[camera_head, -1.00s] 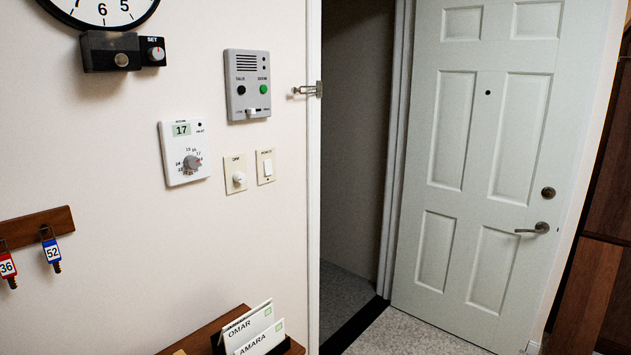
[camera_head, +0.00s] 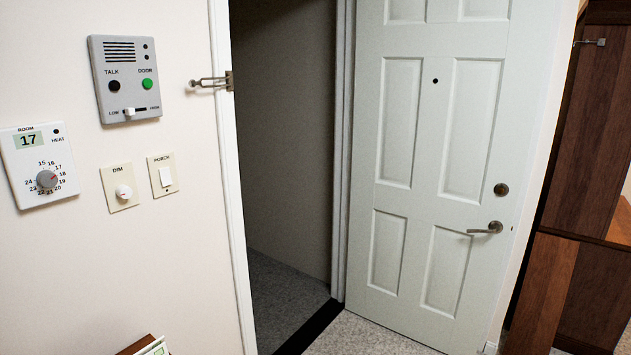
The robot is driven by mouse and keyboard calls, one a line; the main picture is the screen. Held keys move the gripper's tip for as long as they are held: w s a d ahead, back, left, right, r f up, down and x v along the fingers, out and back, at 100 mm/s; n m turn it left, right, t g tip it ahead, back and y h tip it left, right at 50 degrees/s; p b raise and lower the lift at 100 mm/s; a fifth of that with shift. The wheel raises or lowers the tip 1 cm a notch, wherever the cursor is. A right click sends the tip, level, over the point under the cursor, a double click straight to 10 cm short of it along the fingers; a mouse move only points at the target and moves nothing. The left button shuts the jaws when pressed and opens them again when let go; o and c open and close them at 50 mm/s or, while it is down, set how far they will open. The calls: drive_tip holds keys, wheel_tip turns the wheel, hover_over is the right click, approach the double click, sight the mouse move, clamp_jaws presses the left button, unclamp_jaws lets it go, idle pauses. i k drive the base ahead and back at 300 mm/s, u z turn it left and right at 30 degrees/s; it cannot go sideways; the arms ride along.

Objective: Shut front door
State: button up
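The white panelled front door (camera_head: 422,212) stands open in the right half of the view, swung into the room on its far side. Its lever handle (camera_head: 487,228) is on the door's right side, with a round deadbolt (camera_head: 501,190) above it and a small peephole higher up. The doorway (camera_head: 287,150) to its left is open and dark inside, with a black threshold (camera_head: 312,325) on the floor. My gripper is not in this view.
A metal latch (camera_head: 213,81) sticks out at the left door frame. The wall holds an intercom (camera_head: 126,78), a thermostat (camera_head: 38,165), a dimmer (camera_head: 120,187) and a porch switch (camera_head: 163,174). A dark wooden cabinet (camera_head: 586,130) stands right of the door. Speckled floor (camera_head: 368,331) shows clear before the door.

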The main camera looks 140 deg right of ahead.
sight(447, 93)
drive_tip(key=k, duration=2.45)
drive_tip(key=z, duration=3.25)
